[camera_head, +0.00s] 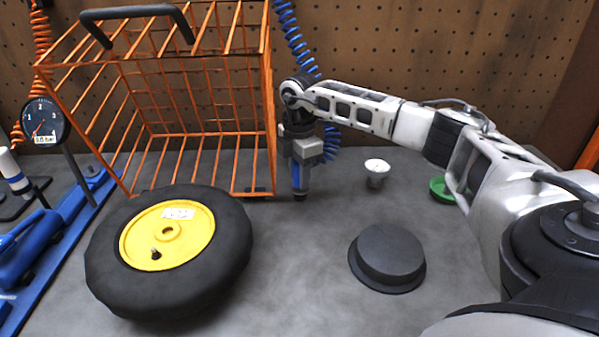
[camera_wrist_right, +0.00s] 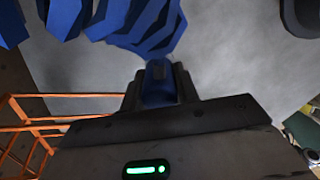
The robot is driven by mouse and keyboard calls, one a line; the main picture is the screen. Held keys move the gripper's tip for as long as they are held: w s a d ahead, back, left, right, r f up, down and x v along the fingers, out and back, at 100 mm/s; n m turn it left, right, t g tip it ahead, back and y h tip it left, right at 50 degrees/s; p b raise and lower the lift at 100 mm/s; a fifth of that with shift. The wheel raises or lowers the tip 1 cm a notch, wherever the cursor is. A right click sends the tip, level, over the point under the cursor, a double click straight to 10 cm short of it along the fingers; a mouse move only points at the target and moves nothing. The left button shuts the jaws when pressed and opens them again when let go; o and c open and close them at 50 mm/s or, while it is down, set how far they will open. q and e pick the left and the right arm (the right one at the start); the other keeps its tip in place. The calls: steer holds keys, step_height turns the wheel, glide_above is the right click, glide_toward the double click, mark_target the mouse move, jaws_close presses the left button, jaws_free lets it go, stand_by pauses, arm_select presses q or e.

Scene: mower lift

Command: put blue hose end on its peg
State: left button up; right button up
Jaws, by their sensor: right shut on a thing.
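My right gripper (camera_head: 304,152) points down beside the right side of the orange wire cage and is shut on the blue hose end (camera_head: 297,178). The hose end hangs upright with its dark tip low, close above the grey bench or touching it; I cannot tell which. In the right wrist view, the hose end (camera_wrist_right: 158,90) sits between the fingers (camera_wrist_right: 160,84). The blue coiled hose (camera_head: 293,32) comes down the pegboard behind my right wrist, and its coils (camera_wrist_right: 130,20) fill the upper left of the wrist view. I cannot make out its peg. My left gripper is not in view.
The orange wire cage (camera_head: 200,150) stands left of the gripper. A black tyre with a yellow hub (camera_head: 168,238) lies in front of it. A black round lidlike part (camera_head: 388,255), a white cup (camera_head: 376,172) and a green dish (camera_head: 440,188) stand to the right. A gauge (camera_head: 45,121) is far left.

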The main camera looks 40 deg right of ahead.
stand_by(0.3)
steer(key=shift+f, duration=0.55)
stand_by(0.3)
steer(key=o, duration=0.8)
